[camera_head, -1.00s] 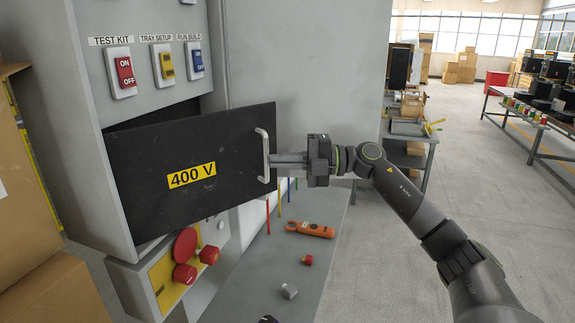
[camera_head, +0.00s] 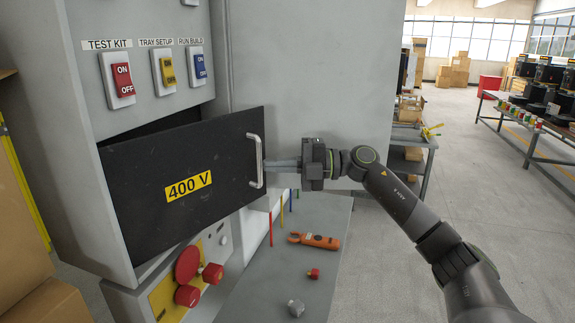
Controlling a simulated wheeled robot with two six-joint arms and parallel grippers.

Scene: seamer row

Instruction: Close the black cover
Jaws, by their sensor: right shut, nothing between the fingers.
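The black cover (camera_head: 140,180) with a yellow 400 V label hangs on the grey cabinet (camera_head: 85,100) at the left. It stands partly open, with a dark gap above its top edge and its handle side out from the cabinet. Its light metal handle (camera_head: 256,161) is upright near the right edge. My right gripper (camera_head: 270,163) is shut, its fingertips at the handle from the right. Whether they touch it or the cover I cannot tell. My left gripper is not in view.
Above the cover are red (camera_head: 122,79), yellow (camera_head: 167,71) and blue (camera_head: 199,66) switches. Below it are red knobs (camera_head: 187,264) on a yellow panel. An orange tool (camera_head: 314,241) and small parts lie on the grey surface (camera_head: 262,285). Cardboard boxes (camera_head: 20,190) stand at the left.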

